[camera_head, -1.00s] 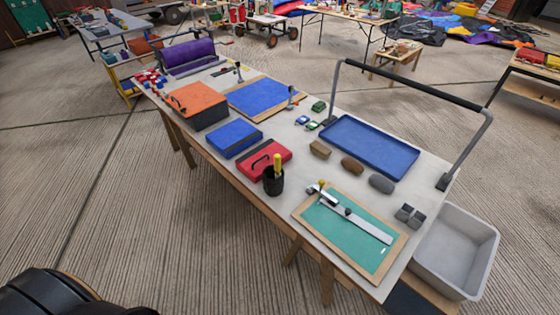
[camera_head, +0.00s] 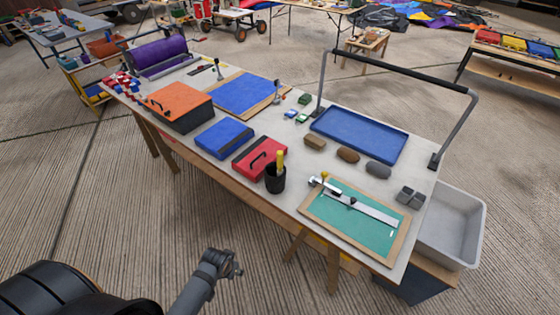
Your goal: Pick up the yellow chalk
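A thick yellow stick, which looks like the yellow chalk (camera_head: 281,160), stands upright in a black cup (camera_head: 275,181). Its lower part is hidden inside the cup. The cup stands near the table's front edge, beside the red case. An arm reaches in from the bottom, left of centre; I take it as my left arm. Its gripper (camera_head: 233,266) is low in front of the table, clear of the cup and chalk. Its fingers are too small and dark to tell open from shut. My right gripper is not in view.
The red case (camera_head: 259,159) touches or nearly touches the cup's left side. The framed green board (camera_head: 350,228) lies to its right, with a ruler-like bar and yellow knob. Behind are stones and a blue tray (camera_head: 358,135). A grey bin (camera_head: 452,225) is at the table's right end.

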